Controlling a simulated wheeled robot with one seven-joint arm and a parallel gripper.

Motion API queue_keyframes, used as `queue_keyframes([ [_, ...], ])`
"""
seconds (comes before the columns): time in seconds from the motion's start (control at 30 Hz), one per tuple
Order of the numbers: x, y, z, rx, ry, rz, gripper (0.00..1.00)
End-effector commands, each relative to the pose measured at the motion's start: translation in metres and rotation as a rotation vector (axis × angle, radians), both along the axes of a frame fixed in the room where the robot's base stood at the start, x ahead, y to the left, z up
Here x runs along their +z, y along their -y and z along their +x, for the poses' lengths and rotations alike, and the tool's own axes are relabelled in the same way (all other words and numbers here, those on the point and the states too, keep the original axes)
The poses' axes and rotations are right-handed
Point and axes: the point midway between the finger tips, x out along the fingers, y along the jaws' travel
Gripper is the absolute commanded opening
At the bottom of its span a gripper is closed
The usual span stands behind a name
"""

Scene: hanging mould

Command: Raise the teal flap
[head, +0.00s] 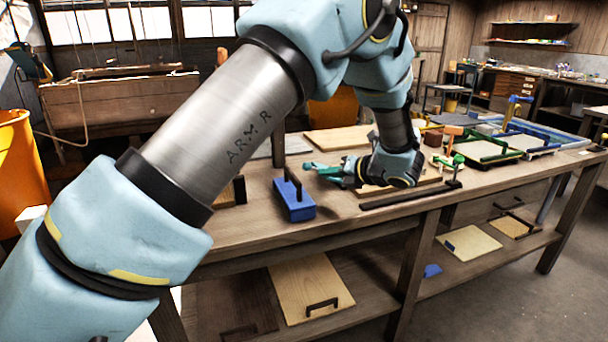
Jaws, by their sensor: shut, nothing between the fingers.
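My gripper (312,167) is teal and points left, low over the middle of the workbench (335,218). Its fingers are together with nothing visible between them. I cannot make out a separate teal flap; my arm and wrist cover part of the bench, and the teal parts I see there look like my gripper. A wooden board (428,181) lies beneath my wrist; whether my gripper touches anything there is too small to tell.
A blue block (294,208) with a dark upright handle stands left of my gripper. A black bar (405,196) lies along the front edge. Green-edged and blue-edged frames (486,152) fill the right end. The lower shelf holds a handled panel (310,285).

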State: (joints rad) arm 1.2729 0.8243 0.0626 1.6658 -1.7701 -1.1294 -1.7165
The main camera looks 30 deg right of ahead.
Motion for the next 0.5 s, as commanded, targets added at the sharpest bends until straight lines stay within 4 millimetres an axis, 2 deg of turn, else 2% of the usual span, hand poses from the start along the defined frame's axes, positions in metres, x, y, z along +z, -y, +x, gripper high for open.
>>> queue_keyframes([
  [0.27, -0.004, -0.003, 0.011, 0.001, 0.0, 0.001, 0.0],
  [0.5, -0.02, -0.012, 0.049, 0.002, -0.001, 0.002, 0.0],
])
